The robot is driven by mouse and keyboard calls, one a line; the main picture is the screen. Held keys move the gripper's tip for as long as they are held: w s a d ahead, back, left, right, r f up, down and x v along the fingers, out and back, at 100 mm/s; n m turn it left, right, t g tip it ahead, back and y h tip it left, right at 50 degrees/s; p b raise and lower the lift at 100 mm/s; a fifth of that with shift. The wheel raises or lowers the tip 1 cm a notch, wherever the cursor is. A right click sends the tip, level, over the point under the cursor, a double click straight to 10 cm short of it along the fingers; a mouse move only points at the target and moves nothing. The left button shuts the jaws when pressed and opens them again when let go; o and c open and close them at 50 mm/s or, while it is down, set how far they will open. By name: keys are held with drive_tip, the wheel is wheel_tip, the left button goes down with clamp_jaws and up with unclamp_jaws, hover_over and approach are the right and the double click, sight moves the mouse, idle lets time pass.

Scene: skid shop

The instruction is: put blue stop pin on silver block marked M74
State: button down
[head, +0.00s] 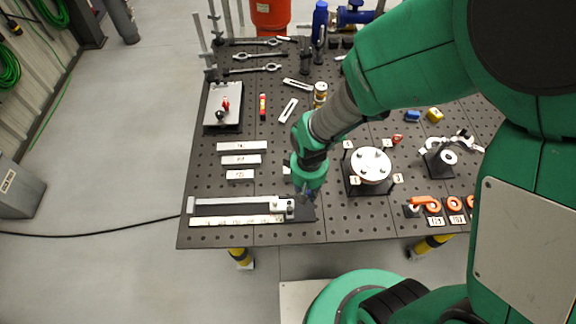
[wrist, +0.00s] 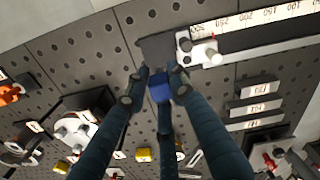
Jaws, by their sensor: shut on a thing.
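My gripper (head: 308,194) hangs over the front middle of the perforated table, just right of the slide of a long silver gauge (head: 235,204). In the wrist view my gripper (wrist: 157,84) is shut on a small blue piece, the blue stop pin (wrist: 160,90), held between the fingertips. The pin cannot be made out in the head view. Three silver blocks with white labels lie in a column left of my gripper: a back one (head: 242,146), a middle one (head: 240,160) and a short front one (head: 240,175). Their markings are too small to read, so I cannot tell which is M74.
A white scale strip (head: 236,220) lies along the front edge. A round silver flange (head: 371,165) on a dark plate stands right of my gripper. Orange parts (head: 425,203) sit at the front right. A grey plate with a red-handled tool (head: 224,105) is at the back left.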

drive_tip(key=w+a, duration=0.1)
drive_tip(key=w, duration=0.4)
drive_tip(key=w+a+f, duration=0.1)
drive_tip(key=w+a, duration=0.1)
drive_tip(key=w, duration=0.3)
drive_tip(key=w+a, duration=0.1)
drive_tip(key=w, duration=0.3)
drive_tip(key=shift+w+a+f+p, duration=0.25)
drive_tip(key=shift+w+a+p, duration=0.15)
drive_tip(key=shift+f, duration=1.75)
drive_tip(key=shift+f, duration=0.15)
drive_tip(key=c, duration=1.5)
unclamp_jaws()
